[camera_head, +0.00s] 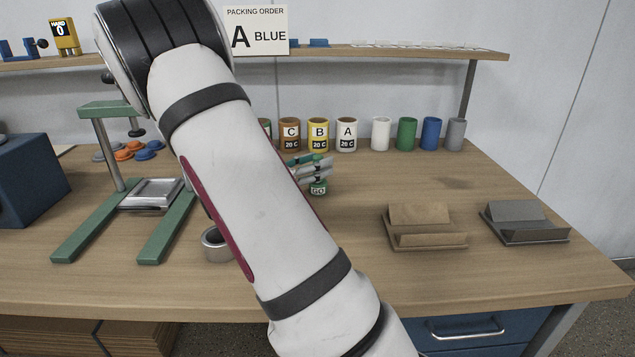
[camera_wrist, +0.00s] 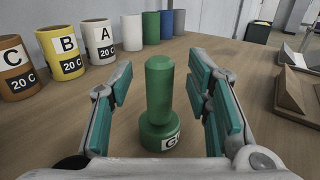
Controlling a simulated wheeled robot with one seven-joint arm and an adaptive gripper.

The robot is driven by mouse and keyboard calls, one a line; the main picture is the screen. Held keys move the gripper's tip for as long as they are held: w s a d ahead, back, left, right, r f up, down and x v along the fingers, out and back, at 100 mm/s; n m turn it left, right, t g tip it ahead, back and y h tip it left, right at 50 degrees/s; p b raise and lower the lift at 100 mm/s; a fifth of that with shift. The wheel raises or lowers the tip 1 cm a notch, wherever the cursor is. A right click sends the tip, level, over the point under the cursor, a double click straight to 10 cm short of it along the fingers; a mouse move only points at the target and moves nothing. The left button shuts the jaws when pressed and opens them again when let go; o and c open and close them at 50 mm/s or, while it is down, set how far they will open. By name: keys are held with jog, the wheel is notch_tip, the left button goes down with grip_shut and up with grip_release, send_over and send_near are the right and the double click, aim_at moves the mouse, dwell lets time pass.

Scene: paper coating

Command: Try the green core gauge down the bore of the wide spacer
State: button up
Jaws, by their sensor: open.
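The green core gauge (camera_wrist: 159,98) stands upright on the table in the wrist view, with a thinner shaft over a wider base and a partly visible white label. Its base, marked GO, also shows in the head view (camera_head: 318,189). My gripper (camera_wrist: 160,82) is open, with one teal-padded finger on each side of the gauge and gaps between. In the head view my gripper (camera_head: 311,167) is partly behind my arm. A grey ring (camera_head: 214,244) on the table, partly hidden by my arm, may be the wide spacer; I cannot tell for sure.
Labelled cups (camera_head: 318,134) and plain coloured cups (camera_head: 407,134) line the back of the table. A brown cradle (camera_head: 424,226) and a grey cradle (camera_head: 524,222) stand at right. A green-framed press (camera_head: 110,180) stands at left. The table (camera_head: 350,275) is clear in front.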

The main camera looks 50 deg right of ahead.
jog(key=shift+s+d, duration=0.1)
jog(key=shift+d, duration=0.5)
grip_shut()
